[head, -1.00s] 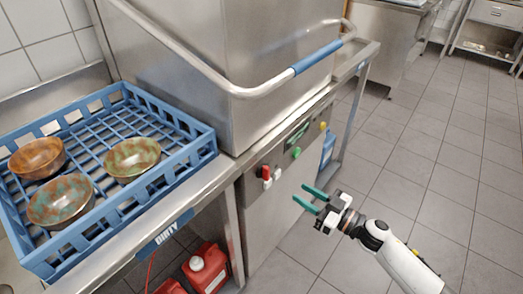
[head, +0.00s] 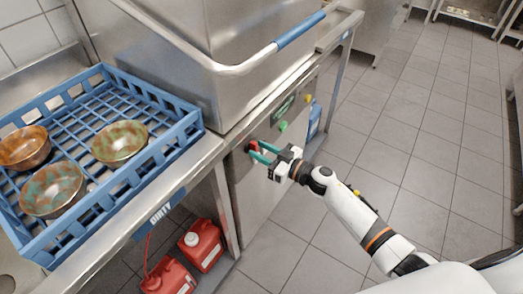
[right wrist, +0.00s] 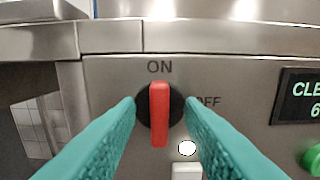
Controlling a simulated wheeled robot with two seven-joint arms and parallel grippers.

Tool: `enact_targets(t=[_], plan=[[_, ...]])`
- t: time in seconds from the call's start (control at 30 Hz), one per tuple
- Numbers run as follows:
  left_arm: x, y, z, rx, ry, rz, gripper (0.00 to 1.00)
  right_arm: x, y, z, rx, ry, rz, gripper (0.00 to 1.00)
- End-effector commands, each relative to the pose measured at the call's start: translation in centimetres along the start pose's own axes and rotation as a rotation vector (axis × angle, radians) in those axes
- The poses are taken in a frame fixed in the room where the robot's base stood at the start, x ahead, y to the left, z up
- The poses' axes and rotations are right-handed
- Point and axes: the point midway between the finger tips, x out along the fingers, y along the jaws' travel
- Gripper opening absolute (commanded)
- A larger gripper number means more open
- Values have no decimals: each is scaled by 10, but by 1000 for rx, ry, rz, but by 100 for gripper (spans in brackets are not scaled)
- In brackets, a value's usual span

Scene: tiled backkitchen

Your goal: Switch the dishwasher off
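The dishwasher (head: 215,85) is a steel hood machine with a control panel on its front. Its red switch handle (right wrist: 159,115) on a black round base stands upright, pointing at the ON label (right wrist: 160,67); a partly covered OFF label (right wrist: 207,102) is to its right. The red switch also shows in the head view (head: 253,145). My right gripper (head: 254,151) is at the panel with its teal fingers open. In the right wrist view its fingertips (right wrist: 161,103) lie on either side of the red handle, with gaps visible. My left gripper is out of view.
A lit display (right wrist: 301,97) and a green button (right wrist: 312,158) are right of the switch. A blue rack (head: 115,190) with bowls stands on the left counter. Red canisters (head: 203,245) stand below. The hood's bar handle (head: 245,68) projects above the panel. The floor at right is clear.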

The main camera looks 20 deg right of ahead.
Motion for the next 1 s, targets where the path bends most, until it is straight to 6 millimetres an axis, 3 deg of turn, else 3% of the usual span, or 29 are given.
enact_targets(t=[0.3,0.5,1.0], plan=[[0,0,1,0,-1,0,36,2,0,0,1,0,0,33],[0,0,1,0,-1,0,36,2,0,0,1,0,0,0],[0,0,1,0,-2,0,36,2,0,0,-100,0,0,0]])
